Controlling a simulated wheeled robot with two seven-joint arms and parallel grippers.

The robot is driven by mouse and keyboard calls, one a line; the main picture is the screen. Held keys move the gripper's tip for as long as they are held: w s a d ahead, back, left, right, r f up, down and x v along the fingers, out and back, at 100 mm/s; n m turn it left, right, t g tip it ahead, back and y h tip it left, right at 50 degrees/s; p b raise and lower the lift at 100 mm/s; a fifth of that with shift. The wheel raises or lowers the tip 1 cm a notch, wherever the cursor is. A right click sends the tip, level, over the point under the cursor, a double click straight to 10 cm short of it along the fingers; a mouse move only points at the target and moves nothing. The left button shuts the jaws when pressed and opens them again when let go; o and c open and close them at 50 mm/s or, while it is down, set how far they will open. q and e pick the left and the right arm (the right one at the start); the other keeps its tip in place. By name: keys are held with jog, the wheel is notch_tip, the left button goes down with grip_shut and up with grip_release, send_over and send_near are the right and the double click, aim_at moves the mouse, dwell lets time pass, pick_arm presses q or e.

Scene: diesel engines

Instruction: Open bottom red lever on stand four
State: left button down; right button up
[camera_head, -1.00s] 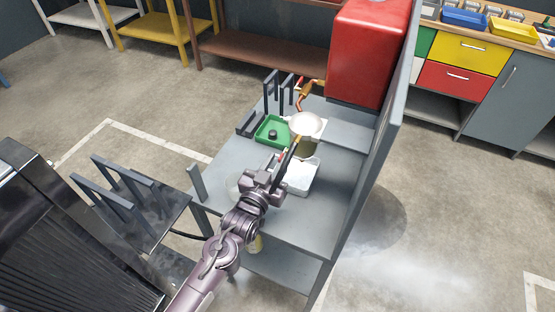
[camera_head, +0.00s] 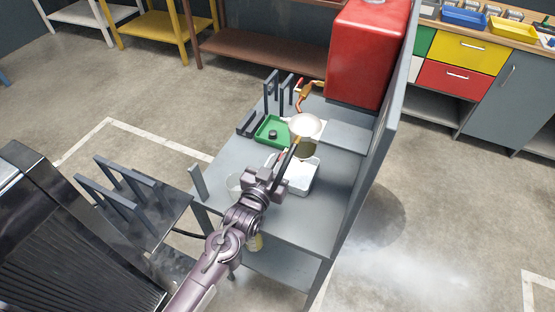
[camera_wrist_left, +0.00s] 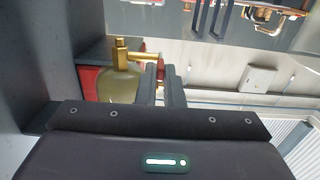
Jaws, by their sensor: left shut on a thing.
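My left gripper (camera_head: 286,158) reaches over the grey stand (camera_head: 290,228) in the head view, beside a white tray (camera_head: 301,178). In the left wrist view, the left gripper (camera_wrist_left: 164,84) has its two dark fingers close together. A small piece of the red lever (camera_wrist_left: 160,72) shows at the fingers, and they are shut on it. A brass fitting (camera_wrist_left: 121,55) sits just left of the fingers, above a pale rounded vessel. The fingers hide most of the lever. The head view does not show the lever clearly. My right gripper is not in view.
A green tray (camera_head: 270,131), a round white dish (camera_head: 305,125) and a large red tank (camera_head: 368,52) are on the stand. A tall grey panel (camera_head: 372,150) edges its right side. Grey upright brackets (camera_head: 272,90) stand at the back. Open floor lies to the right.

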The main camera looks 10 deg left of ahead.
pick_arm(q)
jog(key=shift+w+d+r+g+y+p, duration=0.15)
jog(key=shift+r+g+y+p, duration=0.25)
jog(key=shift+g+p, duration=1.15)
jog(key=shift+w+a+r+g+y+p, duration=0.1)
jog(key=shift+w+r+g+y+p, duration=0.3)
jog(key=shift+p, duration=2)
jog(key=shift+s+d+r+g+y+p, duration=0.15)
jog(key=shift+r+g+p, duration=0.4)
jog(key=shift+g+p, duration=1.05)
jog(key=shift+w+t+p, duration=0.1)
jog(key=shift+t+p, duration=0.25)
jog(key=shift+p, duration=0.1)
jog(key=c, duration=1.6)
grip_release()
jog(key=shift+o, duration=0.2)
jog(key=shift+f, duration=0.1)
